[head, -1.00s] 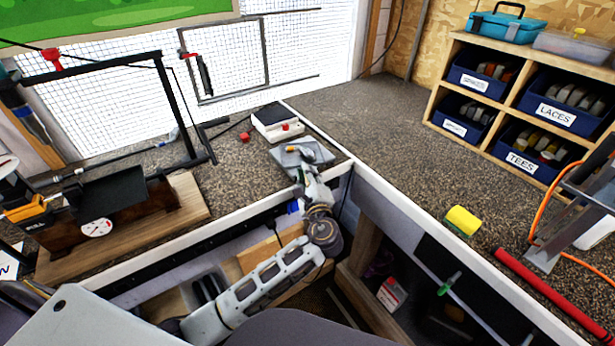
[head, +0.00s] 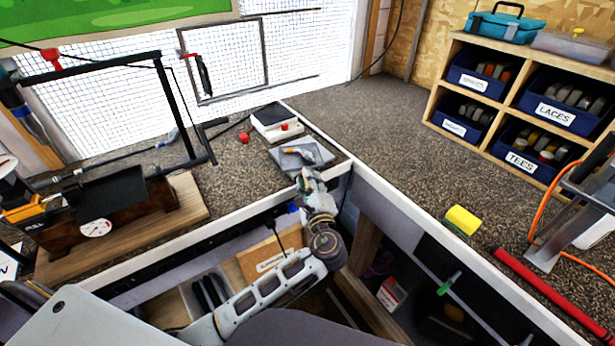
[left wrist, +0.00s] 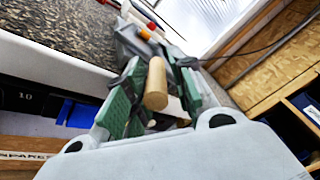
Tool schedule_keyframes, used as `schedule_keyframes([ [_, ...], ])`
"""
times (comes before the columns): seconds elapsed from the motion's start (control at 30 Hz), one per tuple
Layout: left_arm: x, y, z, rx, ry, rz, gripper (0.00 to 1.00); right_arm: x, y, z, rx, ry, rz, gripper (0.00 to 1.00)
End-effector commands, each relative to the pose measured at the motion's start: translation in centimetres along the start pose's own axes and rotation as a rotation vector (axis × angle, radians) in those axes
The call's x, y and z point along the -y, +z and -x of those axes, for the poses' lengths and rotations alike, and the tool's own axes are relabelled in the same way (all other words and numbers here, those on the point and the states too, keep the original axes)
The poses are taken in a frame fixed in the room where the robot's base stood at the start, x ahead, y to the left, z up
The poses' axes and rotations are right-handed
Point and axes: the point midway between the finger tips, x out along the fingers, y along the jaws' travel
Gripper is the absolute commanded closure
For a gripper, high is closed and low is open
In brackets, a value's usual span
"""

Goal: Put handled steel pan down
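The steel pan (head: 318,150) is a grey, shallow, squarish tray lying on the speckled bench near its front corner. A small object with an orange part (head: 298,152) shows on it. In the left wrist view the grey pan (left wrist: 128,42) is beyond the fingers, and its round wooden handle (left wrist: 156,82) points back toward my wrist. My left gripper (head: 308,182) is at the bench's front edge, just in front of the pan. Its green-padded fingers (left wrist: 152,98) are spread on both sides of the handle, with gaps visible. My right gripper is not in view.
A white scale-like box (head: 275,122) with a red knob stands behind the pan. A black frame (head: 165,100) and a wooden board (head: 185,200) are at left. A yellow sponge (head: 462,220) and red tube (head: 550,290) lie at right. The bench right of the pan is clear.

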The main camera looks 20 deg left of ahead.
Motion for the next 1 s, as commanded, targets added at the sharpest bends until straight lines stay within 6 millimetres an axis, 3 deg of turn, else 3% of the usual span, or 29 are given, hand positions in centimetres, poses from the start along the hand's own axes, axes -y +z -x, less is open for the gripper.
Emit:
schedule_keyframes([
  [0.5,-0.1,-0.1,7.3,-0.001,0.001,0.001,0.75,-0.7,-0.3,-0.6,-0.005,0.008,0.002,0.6],
  [0.7,0.0,0.0,8.6,0.0,0.0,0.001,0.75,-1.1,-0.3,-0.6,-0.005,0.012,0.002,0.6],
  [1.0,0.0,0.0,8.8,0.0,0.0,0.001,0.75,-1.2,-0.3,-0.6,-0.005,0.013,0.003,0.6],
])
